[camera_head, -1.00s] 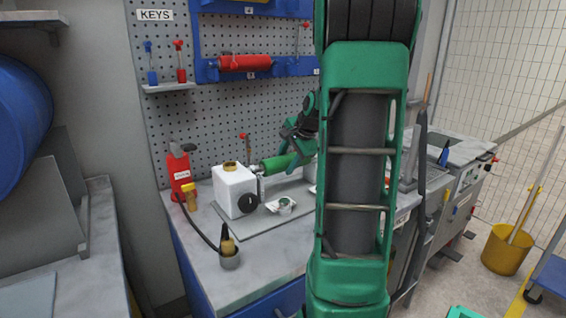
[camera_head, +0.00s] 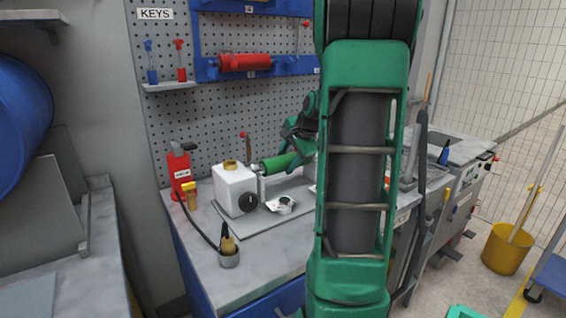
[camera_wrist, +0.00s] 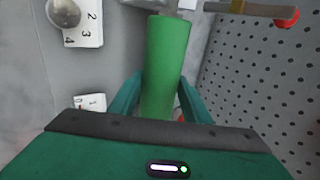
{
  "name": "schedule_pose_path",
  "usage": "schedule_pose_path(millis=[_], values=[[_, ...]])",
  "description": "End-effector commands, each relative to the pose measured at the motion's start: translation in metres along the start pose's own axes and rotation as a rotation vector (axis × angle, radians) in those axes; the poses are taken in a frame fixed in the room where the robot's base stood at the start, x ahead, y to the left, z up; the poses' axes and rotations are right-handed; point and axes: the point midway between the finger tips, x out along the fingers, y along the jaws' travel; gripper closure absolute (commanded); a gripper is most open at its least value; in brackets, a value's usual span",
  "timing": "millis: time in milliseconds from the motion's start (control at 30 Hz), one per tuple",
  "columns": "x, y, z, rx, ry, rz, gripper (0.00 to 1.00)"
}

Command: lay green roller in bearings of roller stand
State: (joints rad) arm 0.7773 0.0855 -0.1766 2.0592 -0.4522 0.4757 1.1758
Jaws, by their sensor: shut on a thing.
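The green roller (camera_head: 279,163) is above the workbench beside the white box with a black knob. My gripper (camera_wrist: 160,98) is shut on the green roller (camera_wrist: 167,60) in the wrist view, with a green finger on each side of it. In the head view my gripper (camera_head: 300,140) comes down on the roller from above. The white box (camera_head: 235,188) stands at the roller's left end; I cannot tell whether they touch. I cannot make out the stand's bearings for certain.
A red roller (camera_head: 245,63) hangs on the blue rack.

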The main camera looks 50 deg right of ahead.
Motion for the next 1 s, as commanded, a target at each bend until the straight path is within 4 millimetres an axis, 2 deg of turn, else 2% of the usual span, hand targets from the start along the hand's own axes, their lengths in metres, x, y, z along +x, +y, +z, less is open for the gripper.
schedule_pose_path(millis=[667, 700, 767, 800, 1000], values=[[0.0066, 0.0041, -0.0002, -0.001, 0.0, -0.001, 0.76], [0.0066, 0.0041, -0.0002, -0.001, 0.001, -0.001, 0.52], [0.0066, 0.0042, -0.0002, -0.001, 0.0, -0.001, 0.37], [0.0066, 0.0042, -0.0002, -0.001, 0.0, -0.001, 0.35], [0.0072, 0.0051, 0.0, 0.0, 0.0, 0.001, 0.35]])
